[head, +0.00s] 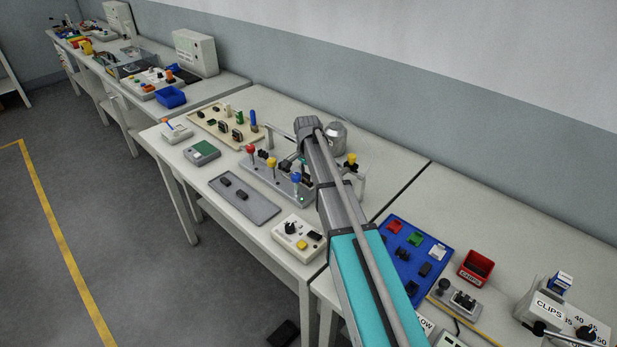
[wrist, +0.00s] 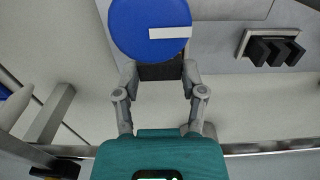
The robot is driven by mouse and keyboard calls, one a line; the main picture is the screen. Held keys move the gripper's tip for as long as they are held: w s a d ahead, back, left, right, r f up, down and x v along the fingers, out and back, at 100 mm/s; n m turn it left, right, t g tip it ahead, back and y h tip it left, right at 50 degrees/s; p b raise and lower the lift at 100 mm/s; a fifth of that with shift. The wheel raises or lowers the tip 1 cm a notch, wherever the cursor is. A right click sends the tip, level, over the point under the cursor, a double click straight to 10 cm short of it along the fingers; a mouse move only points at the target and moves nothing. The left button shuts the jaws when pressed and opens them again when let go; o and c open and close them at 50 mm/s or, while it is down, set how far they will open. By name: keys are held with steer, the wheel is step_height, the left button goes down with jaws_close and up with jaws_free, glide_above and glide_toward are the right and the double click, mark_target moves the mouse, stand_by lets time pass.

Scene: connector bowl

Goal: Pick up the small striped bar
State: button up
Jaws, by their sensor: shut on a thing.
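In the wrist view, my gripper (wrist: 160,76) is shut with a dark block (wrist: 160,71) between its fingertips. A blue disc with a white stripe (wrist: 140,20) shows right above the block and covers its upper part. I cannot tell whether the disc and block are one piece, or whether this is the small striped bar. In the head view, my own arm hides the fingertips and what they hold. No other striped bar can be made out there.
In the head view, a fixture with coloured ball levers (head: 272,163) stands beside my arm. A wooden board with upright parts (head: 205,113), a grey tray (head: 258,211), a control box (head: 283,239) and a blue tray (head: 439,245) stand around it. Bare table lies between them.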

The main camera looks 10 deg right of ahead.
steer(key=shift+r, duration=0.1)
step_height(320, 180, up, 3)
steer(key=p, duration=0.3)
steer(key=shift+f, duration=0.2)
steer(key=s+d+r+p, duration=0.1)
steer(key=s+r+p, duration=0.9)
steer(key=s, duration=0.4)
steer(key=shift+d, duration=0.25)
stand_by(0.3)
